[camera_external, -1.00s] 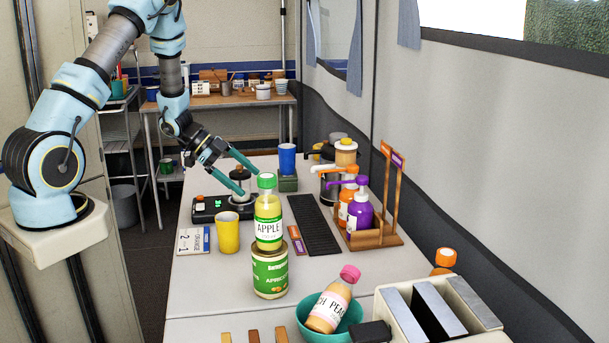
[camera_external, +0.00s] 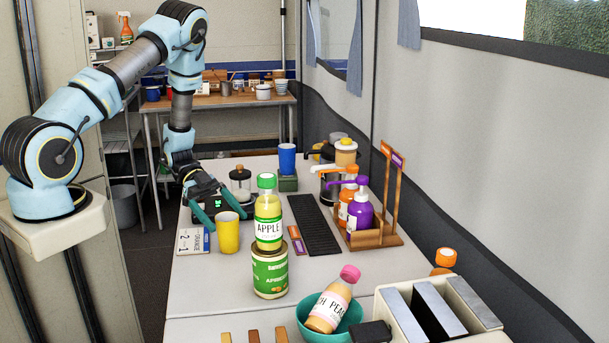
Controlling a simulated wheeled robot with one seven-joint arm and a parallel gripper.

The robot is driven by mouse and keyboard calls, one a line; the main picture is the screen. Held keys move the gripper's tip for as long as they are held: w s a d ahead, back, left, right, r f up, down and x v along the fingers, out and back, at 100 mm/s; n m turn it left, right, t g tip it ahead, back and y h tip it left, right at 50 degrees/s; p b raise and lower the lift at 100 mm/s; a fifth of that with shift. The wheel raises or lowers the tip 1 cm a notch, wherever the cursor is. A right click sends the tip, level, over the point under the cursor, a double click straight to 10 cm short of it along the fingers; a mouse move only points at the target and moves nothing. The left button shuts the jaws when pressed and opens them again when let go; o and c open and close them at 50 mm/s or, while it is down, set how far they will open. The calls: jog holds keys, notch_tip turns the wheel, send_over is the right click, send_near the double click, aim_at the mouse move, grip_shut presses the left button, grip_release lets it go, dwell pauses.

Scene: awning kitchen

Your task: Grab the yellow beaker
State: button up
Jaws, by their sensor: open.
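The yellow beaker (camera_external: 228,234) stands upright on the grey table, left of the apple bottle. My gripper (camera_external: 226,221) is open, with its fingers pointing down and toward the camera. One finger shows to the left of the beaker's rim and the other reaches toward the rim's right side from behind. The fingertips are close to the beaker's top; I cannot tell whether they touch it.
The apple bottle (camera_external: 268,218) stands on a green can (camera_external: 270,272) just right of the beaker. A white card (camera_external: 192,241) lies to its left. A blue cup (camera_external: 287,158) stands farther back.

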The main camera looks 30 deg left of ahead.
aim_at(234, 226)
jog(key=x, duration=0.2)
jog(key=p+x, duration=0.1)
jog(key=shift+s+d+r, duration=0.1)
jog(key=shift+d+r, duration=0.05)
jog(key=shift+d, duration=0.3)
jog(key=shift+d+f, duration=0.25)
jog(key=shift+d, duration=0.05)
jog(key=c, duration=1.3)
jog(key=shift+c, duration=0.2)
